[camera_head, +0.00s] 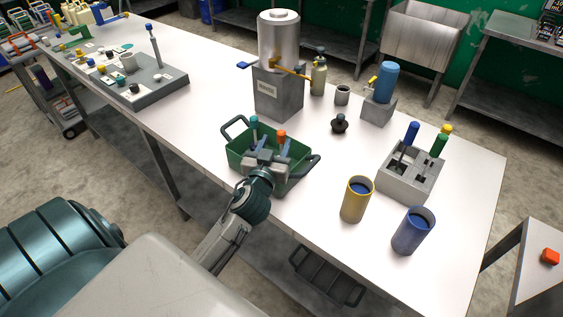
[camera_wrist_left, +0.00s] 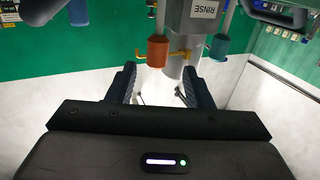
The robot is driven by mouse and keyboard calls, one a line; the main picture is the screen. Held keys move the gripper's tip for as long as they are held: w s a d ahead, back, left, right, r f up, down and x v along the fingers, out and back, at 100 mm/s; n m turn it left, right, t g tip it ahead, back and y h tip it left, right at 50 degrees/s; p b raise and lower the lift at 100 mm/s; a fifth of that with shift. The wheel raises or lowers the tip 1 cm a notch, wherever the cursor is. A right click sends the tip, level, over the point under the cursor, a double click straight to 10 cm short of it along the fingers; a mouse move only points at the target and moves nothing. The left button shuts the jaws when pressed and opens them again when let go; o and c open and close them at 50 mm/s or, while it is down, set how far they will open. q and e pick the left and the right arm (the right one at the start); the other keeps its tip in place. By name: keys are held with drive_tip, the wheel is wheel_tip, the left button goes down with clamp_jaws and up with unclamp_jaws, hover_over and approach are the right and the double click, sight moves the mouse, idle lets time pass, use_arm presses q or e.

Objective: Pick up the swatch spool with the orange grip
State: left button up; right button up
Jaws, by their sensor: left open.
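The swatch spool with the orange grip (camera_head: 281,136) stands upright in a green tub (camera_head: 236,157) at the table's near edge. Its lower part is hidden by the tub and my gripper. A spool with a teal grip (camera_head: 254,120) stands to its left. My left gripper (camera_head: 267,160) is over the near side of the tub, open and close in front of the orange grip. In the left wrist view an orange piece (camera_wrist_left: 157,50) shows just beyond the two spread fingers (camera_wrist_left: 158,78), with nothing clearly held between them. My right gripper is not in view.
A metal urn (camera_head: 279,45) on a grey labelled block stands behind the tub. A black knob-like object (camera_head: 339,123) is to the right. Yellow (camera_head: 356,200) and blue (camera_head: 412,231) cups and a grey holder (camera_head: 408,178) stand farther right.

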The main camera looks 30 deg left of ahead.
sight(280, 137)
use_arm(q)
drive_tip(key=p+x, duration=0.2)
drive_tip(key=x, duration=0.2)
drive_tip(key=shift+w+d, duration=0.15)
drive_tip(key=shift+w+f+p, duration=0.25)
drive_tip(key=shift+w+p, duration=0.1)
drive_tip(key=shift+w, duration=0.15)
drive_tip(key=shift+s, duration=0.1)
drive_tip(key=c, duration=1)
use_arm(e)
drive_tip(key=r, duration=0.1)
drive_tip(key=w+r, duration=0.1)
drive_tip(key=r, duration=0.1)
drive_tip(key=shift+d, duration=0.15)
